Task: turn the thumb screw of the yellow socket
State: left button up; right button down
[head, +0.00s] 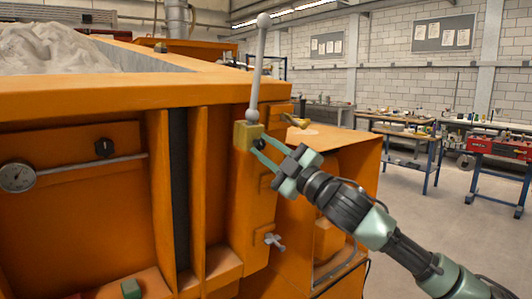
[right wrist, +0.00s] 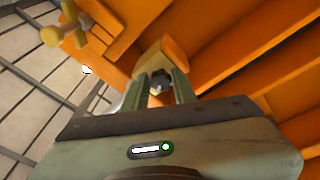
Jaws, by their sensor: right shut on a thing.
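The yellow socket (head: 246,135) is a small block on the orange frame's corner post, with a grey rod (head: 256,75) standing upright in it and a ball at the rod's top. My right gripper (head: 258,145) reaches the socket's right side from the lower right. In the right wrist view its two fingers (right wrist: 164,92) are shut on the dark thumb screw (right wrist: 160,80), in front of the socket (right wrist: 172,52). The fingers hide part of the screw. My left gripper is not in view.
A brass handle (head: 295,121) sits close behind the socket, and a grey T-handle (head: 274,241) is lower on the post.

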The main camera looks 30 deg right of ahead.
jog(key=shift+a+f+m+h, duration=0.1)
jog(key=shift+m+h, duration=0.1)
jog(key=shift+m, duration=0.85)
jog(key=shift+a+f+m+h, duration=0.1)
jog(key=shift+m+h, duration=0.1)
jog(key=shift+m, duration=0.85)
jog(key=c, duration=1.2)
grip_release()
jog(key=shift+d+t, duration=0.1)
jog(key=shift+t, duration=0.2)
jog(key=shift+b+v, duration=2.15)
jog(key=shift+v, duration=1.65)
